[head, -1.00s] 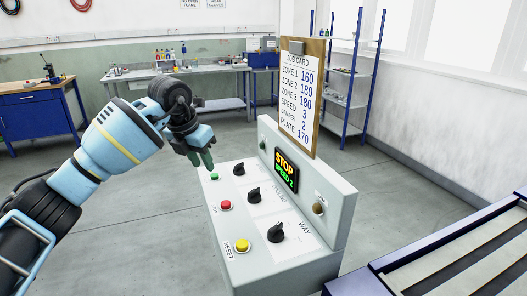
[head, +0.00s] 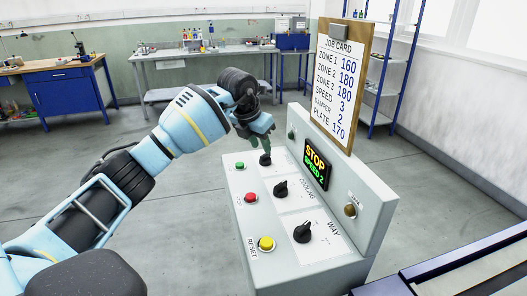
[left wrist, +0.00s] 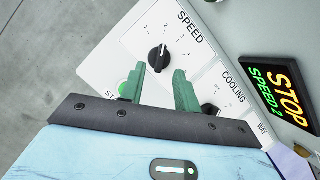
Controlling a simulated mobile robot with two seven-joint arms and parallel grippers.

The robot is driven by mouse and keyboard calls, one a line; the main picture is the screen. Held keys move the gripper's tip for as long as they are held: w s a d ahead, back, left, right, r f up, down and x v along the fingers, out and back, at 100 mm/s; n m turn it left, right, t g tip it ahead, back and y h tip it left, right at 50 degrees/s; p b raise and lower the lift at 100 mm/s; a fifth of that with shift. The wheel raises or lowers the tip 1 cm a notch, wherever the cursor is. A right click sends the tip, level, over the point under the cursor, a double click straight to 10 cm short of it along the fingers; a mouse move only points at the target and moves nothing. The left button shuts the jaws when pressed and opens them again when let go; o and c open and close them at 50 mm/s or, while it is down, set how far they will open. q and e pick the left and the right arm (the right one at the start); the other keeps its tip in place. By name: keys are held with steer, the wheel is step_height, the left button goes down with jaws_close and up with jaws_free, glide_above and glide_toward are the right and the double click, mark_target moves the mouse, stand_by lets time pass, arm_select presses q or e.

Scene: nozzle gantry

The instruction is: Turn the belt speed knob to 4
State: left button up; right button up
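The speed knob (left wrist: 158,58) is black and round with a grip bar, on a white panel marked SPEED with a numbered dial. In the head view the speed knob (head: 265,159) is at the far end of the control console (head: 283,236). My left gripper (head: 258,143) hangs just above it there. In the left wrist view my left gripper (left wrist: 160,86) is open, its two green fingers apart and empty, with the knob just beyond the tips. The display (head: 316,165) reads STOP and SPEED 2. My right gripper is not in view.
The cooling knob (head: 281,189), way knob (head: 302,232), green button (head: 240,166), red button (head: 251,197) and yellow reset button (head: 266,243) share the console top. A job card (head: 339,85) on the upright panel lists SPEED 3. A blue-framed conveyor (head: 440,278) lies at right.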

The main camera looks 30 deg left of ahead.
mark_target(263, 155)
arm_select(q)
steer(key=shift+x, duration=1.85)
steer(key=shift+c, duration=0.4)
jaws_close()
